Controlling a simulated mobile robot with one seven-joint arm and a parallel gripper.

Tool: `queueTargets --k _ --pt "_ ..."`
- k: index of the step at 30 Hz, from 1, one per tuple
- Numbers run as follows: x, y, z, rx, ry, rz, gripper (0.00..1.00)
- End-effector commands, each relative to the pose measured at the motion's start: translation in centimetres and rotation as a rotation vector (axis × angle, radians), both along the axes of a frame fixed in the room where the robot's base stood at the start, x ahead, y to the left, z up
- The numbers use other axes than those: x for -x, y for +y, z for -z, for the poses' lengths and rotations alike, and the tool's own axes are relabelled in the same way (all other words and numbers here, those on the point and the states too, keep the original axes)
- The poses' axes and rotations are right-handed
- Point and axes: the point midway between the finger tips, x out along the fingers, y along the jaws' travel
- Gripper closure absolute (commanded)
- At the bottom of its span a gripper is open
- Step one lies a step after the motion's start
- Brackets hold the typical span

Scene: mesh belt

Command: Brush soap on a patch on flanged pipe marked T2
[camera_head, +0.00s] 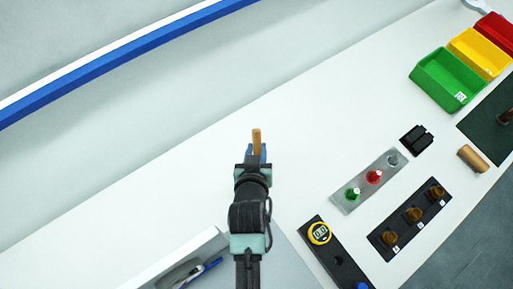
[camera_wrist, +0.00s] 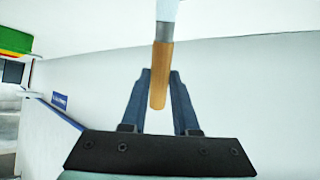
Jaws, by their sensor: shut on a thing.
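My gripper (camera_head: 257,151) is over the white table, left of the racks in the head view. It is shut on a brush (camera_head: 256,136), whose tan wooden handle sticks out past the fingertips. In the wrist view the brush (camera_wrist: 160,75) stands between the blue fingers, with a grey metal collar and a pale end cut off by the top edge. I cannot make out a flanged pipe marked T2 or a soap patch in either view.
A grey rack (camera_head: 346,205) holds green, red and clear items. A black rack (camera_head: 383,248) holds three amber items. A dark holder (camera_head: 316,222) has a yellow round item. Green (camera_head: 446,88), yellow (camera_head: 485,46) and red bins stand top right.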

Motion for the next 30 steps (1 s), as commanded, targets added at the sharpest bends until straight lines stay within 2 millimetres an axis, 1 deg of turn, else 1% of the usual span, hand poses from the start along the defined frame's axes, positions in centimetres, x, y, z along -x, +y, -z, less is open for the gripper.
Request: queueTargets --k 1,15,18,30 --pt "0.0 0.0 -0.9 0.0 -0.001 0.0 1.0" --pt "-0.1 0.0 -4.6 0.0 -0.002 0.0 1.0" --pt "-0.1 0.0 -4.9 0.0 -0.002 0.0 1.0" --pt "-0.1 0.0 -4.7 0.0 -0.003 0.0 1.0"
